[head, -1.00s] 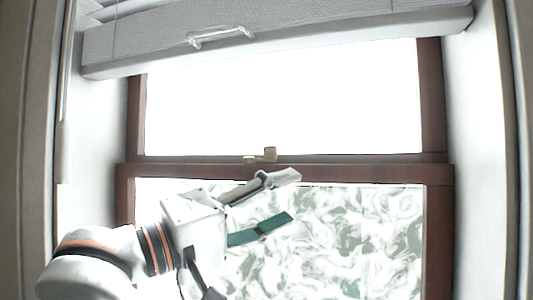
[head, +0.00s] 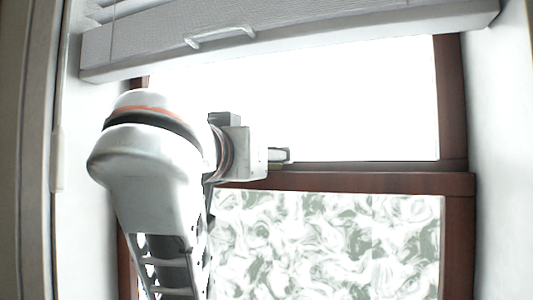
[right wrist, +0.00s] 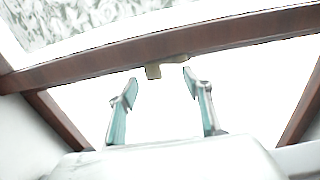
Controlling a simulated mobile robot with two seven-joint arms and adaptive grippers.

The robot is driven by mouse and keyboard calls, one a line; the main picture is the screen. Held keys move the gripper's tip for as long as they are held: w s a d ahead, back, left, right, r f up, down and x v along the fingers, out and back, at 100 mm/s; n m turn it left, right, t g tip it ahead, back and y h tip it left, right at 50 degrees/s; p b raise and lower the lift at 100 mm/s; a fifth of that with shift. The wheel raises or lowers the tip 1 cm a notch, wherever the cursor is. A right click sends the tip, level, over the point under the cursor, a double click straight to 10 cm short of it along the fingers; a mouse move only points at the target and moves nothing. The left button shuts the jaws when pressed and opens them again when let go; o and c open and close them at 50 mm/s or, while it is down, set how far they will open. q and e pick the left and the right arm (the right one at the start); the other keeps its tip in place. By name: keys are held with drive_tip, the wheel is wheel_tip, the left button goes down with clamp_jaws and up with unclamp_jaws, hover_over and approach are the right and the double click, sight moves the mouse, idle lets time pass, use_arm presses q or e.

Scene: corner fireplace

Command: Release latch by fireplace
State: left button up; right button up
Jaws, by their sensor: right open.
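The brass-coloured latch (right wrist: 153,71) sits on the brown middle rail of the window in the right wrist view, which shows the window upside down. In the head view my gripper mostly hides it. My right gripper (right wrist: 160,77) is open, with its two fingers apart and their tips close to the latch, which lies roughly between them. I cannot tell whether they touch it. In the head view the same gripper (head: 283,155) is seen from the side at the middle rail (head: 370,182), fingers pointing right. My left gripper is in neither view.
A pale blind (head: 300,42) with a clear handle (head: 220,36) hangs above the window. The lower pane (head: 330,240) shows a green and white pattern; the upper pane (head: 350,100) is bright white. White side walls (head: 500,150) flank the window.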

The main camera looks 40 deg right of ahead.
drive_tip(key=shift+x, duration=0.9)
drive_tip(key=c, duration=1.1)
